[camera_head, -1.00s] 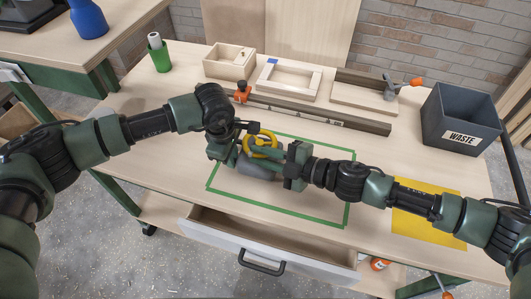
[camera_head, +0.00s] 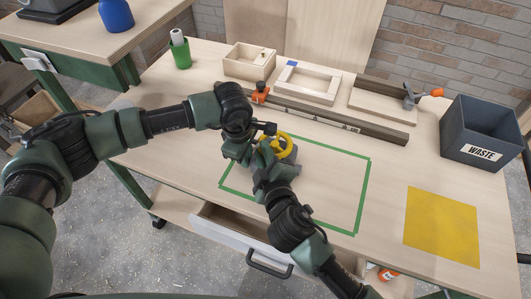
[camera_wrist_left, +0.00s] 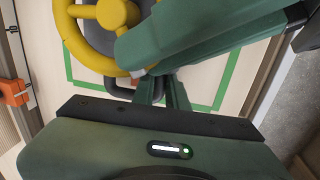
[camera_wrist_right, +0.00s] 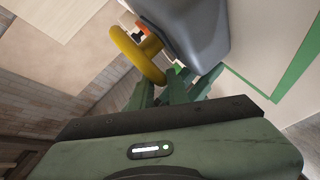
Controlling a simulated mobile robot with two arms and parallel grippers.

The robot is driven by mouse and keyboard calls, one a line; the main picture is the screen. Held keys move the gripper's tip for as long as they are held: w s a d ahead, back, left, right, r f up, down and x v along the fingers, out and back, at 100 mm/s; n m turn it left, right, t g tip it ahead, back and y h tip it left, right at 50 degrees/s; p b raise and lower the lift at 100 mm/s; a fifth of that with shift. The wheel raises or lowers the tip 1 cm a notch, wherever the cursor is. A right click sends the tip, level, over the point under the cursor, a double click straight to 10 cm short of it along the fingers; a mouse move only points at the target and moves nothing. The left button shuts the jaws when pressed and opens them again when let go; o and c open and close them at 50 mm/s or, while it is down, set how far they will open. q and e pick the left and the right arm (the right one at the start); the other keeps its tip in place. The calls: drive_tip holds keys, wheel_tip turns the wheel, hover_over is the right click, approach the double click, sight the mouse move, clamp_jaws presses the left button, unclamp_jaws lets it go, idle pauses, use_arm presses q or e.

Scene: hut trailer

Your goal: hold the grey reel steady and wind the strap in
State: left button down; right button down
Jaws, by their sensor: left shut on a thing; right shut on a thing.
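The grey reel (camera_head: 287,165) stands inside the green taped outline, largely hidden by my grippers. Its yellow wheel (camera_head: 285,147) faces up, and also shows in the left wrist view (camera_wrist_left: 70,32) and right wrist view (camera_wrist_right: 138,57). My left gripper (camera_head: 246,152) is at the reel's left side, shut on what looks like its dark handle loop (camera_wrist_left: 120,88). My right gripper (camera_head: 262,158) comes from the front and is shut at the wheel's edge; the gripped part, apparently its crank knob, is hidden. I cannot make out the strap.
A long rail with an orange clamp (camera_head: 260,93) lies behind the reel. Wooden frames and a grey waste bin (camera_head: 480,135) stand farther back and right. A yellow sheet (camera_head: 441,226) lies at right. The drawer (camera_head: 245,235) below is partly open.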

use_arm(q)
drive_tip(key=shift+s+d, duration=0.1)
drive_tip(key=shift+d, duration=0.15)
use_arm(e)
drive_tip(key=shift+a+h, duration=0.15)
drive_tip(key=shift+h, duration=0.25)
drive_tip(key=c, duration=1.4)
unclamp_jaws()
drive_tip(key=shift+o, duration=0.2)
use_arm(q)
drive_tip(key=shift+a, duration=0.1)
drive_tip(key=shift+a, duration=0.1)
use_arm(e)
drive_tip(key=v, duration=1.2)
drive_tip(key=shift+f, duration=0.1)
use_arm(q)
drive_tip(key=c, duration=1.3)
unclamp_jaws()
drive_tip(key=shift+c, duration=0.2)
drive_tip(key=shift+r, duration=0.1)
use_arm(e)
drive_tip(key=shift+m, duration=0.3)
